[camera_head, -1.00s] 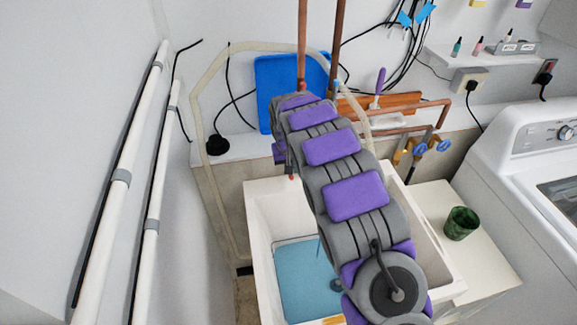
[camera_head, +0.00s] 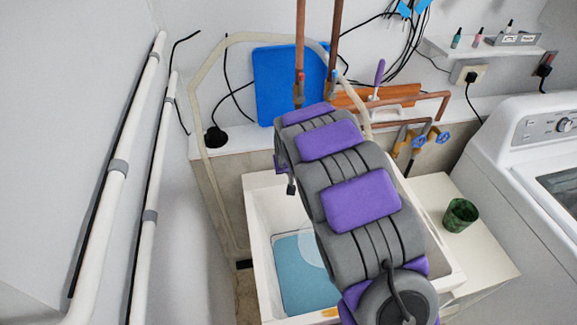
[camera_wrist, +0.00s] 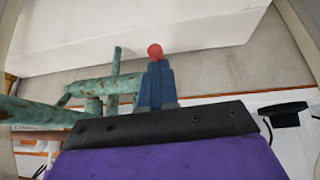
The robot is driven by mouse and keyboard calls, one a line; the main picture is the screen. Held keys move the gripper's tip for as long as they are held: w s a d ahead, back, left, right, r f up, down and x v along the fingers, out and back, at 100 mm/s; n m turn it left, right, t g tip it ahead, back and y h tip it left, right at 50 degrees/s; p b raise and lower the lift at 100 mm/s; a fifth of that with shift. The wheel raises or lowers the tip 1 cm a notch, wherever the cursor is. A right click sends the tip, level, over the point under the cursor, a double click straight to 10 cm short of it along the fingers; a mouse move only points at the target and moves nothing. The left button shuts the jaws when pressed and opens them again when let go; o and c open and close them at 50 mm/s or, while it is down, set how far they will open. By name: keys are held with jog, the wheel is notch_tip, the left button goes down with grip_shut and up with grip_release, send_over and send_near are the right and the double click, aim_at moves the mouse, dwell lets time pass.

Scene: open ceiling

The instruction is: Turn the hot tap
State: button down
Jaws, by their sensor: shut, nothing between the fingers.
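In the wrist view, my gripper (camera_wrist: 157,72) is shut and empty, its blue-grey fingers together. A small red ball (camera_wrist: 155,51) shows right at the fingertips; I cannot tell whether it touches them or what it belongs to. A weathered green tap (camera_wrist: 98,88) with crossing bars lies just left of the fingers. One bar reaches toward the fingers, and contact is unclear. In the head view, my arm hides the tap. A dark part of my gripper end (camera_head: 291,187) shows over the back of the white sink (camera_head: 256,215).
A blue board (camera_head: 275,85) leans on the wall behind. Copper pipes (camera_head: 302,35) come down beside it. Blue-handled valves (camera_head: 420,140) are to the right. A green cup (camera_head: 460,214) stands on the white counter (camera_head: 485,260), beside the washing machine (camera_head: 540,165). White pipes (camera_head: 118,175) run along the left wall.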

jog(key=shift+s+f, duration=0.15)
jog(key=shift+f, duration=0.15)
jog(key=shift+r, duration=0.1)
dwell(0.5)
